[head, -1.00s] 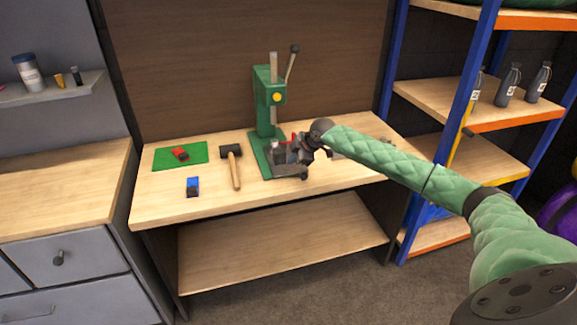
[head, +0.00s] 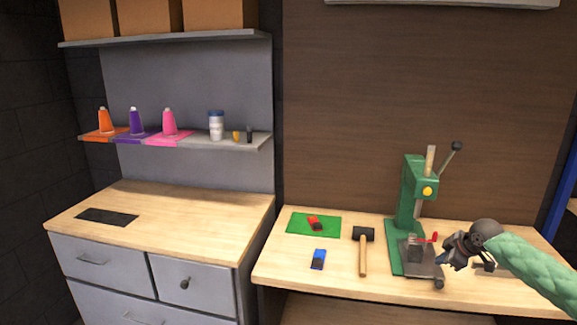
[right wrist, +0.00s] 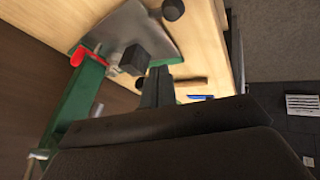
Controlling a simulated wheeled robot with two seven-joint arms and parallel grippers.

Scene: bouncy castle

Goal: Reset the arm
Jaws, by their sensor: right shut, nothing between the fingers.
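My right arm, in a green quilted sleeve, comes in from the right in the head view. Its gripper (head: 446,256) is shut and empty, just right of the green press (head: 408,205) on the workbench. In the right wrist view, the shut fingers (right wrist: 157,75) point toward the bench beside the press's grey base plate and its red part (right wrist: 88,56). I cannot tell whether the gripper touches the press. My left gripper is not in view.
The cabinet top is mostly clear.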

